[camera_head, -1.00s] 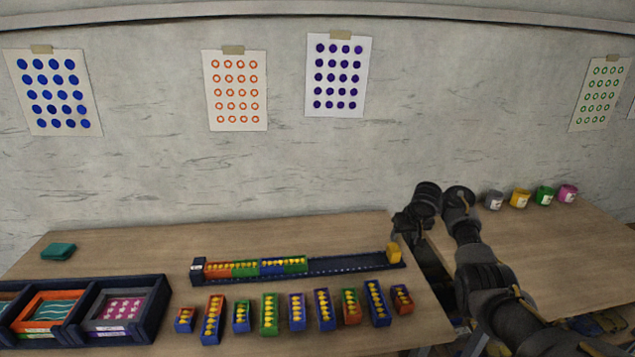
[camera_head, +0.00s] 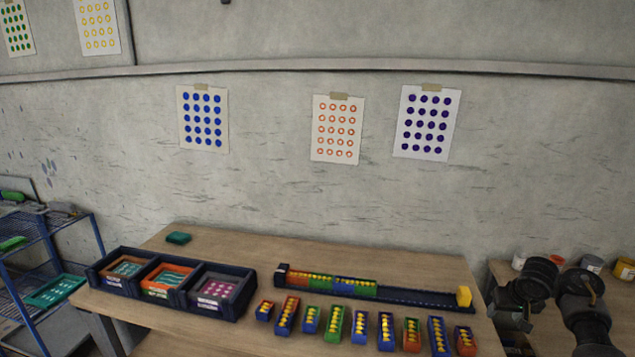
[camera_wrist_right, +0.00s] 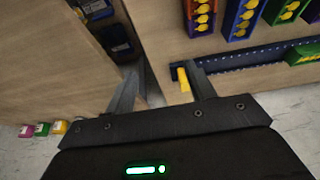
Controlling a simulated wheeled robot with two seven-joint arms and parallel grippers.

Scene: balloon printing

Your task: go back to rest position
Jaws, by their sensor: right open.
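My right gripper (camera_head: 511,318) is at the right end of the front table in the head view, close to the yellow block (camera_head: 464,296) that ends the long dark rail. In the right wrist view the same gripper (camera_wrist_right: 160,90) has its two fingers spread with nothing held between them. There the yellow block (camera_wrist_right: 184,80) shows beside the right-hand finger; I cannot tell whether they touch. My left gripper is in neither view.
The table (camera_head: 225,245) carries a dark three-part tray (camera_head: 240,314), a dark rail (camera_head: 415,297) holding coloured blocks, and a row of several small blocks in front. Paint pots (camera_head: 591,263) stand on the right table. A blue shelf (camera_head: 48,238) stands at left.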

